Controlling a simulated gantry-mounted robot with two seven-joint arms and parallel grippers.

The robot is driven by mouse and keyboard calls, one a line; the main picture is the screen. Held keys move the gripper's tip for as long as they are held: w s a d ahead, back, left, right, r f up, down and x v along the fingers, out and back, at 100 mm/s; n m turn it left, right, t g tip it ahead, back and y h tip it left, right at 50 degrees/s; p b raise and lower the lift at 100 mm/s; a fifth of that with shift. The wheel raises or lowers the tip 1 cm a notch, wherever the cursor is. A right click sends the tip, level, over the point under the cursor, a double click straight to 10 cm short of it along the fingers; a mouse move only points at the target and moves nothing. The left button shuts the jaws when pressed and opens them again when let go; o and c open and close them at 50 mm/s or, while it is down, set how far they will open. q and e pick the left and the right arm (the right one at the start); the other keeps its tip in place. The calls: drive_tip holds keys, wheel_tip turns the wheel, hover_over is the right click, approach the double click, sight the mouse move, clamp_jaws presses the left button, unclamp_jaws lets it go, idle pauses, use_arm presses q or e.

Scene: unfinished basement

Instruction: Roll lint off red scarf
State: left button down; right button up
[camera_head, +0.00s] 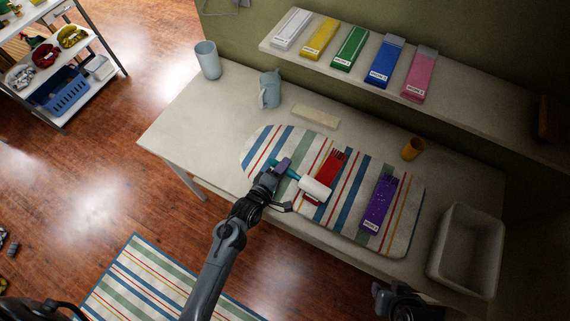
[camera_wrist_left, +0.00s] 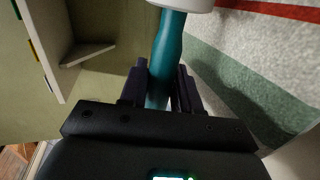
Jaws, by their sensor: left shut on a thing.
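The red scarf (camera_head: 332,163) lies folded on the striped pad (camera_head: 262,142) on the table. The white head of the lint roller (camera_head: 315,187) is over the lower end of the scarf and hides part of it; I cannot tell whether they touch. My left gripper (camera_head: 280,170) is shut on the roller's teal handle, which also shows between its fingers in the left wrist view (camera_wrist_left: 168,50). A purple scarf (camera_head: 380,201) with pale specks lies to the right on the same pad. My right gripper (camera_head: 400,302) is at the bottom right, its fingers unclear.
A grey bin (camera_head: 487,212) stands at the table's right end. An orange cup (camera_head: 412,148), a pale strip (camera_head: 315,116), a blue-grey pitcher (camera_head: 270,89) and a tumbler (camera_head: 208,60) stand or lie behind the pad. Folded scarves (camera_head: 385,62) line the wall shelf (camera_head: 460,107).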

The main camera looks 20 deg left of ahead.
use_arm(q)
drive_tip(key=shift+s+d+f, duration=0.2)
drive_tip(key=shift+s+d, duration=0.2)
drive_tip(key=shift+s, duration=0.1)
drive_tip(key=shift+f, duration=0.25)
drive_tip(key=shift+w+a+f+n, duration=0.1)
drive_tip(key=shift+w+f+n, duration=0.05)
drive_tip(key=shift+n, duration=0.15)
drive_tip(key=shift+w, duration=0.2)
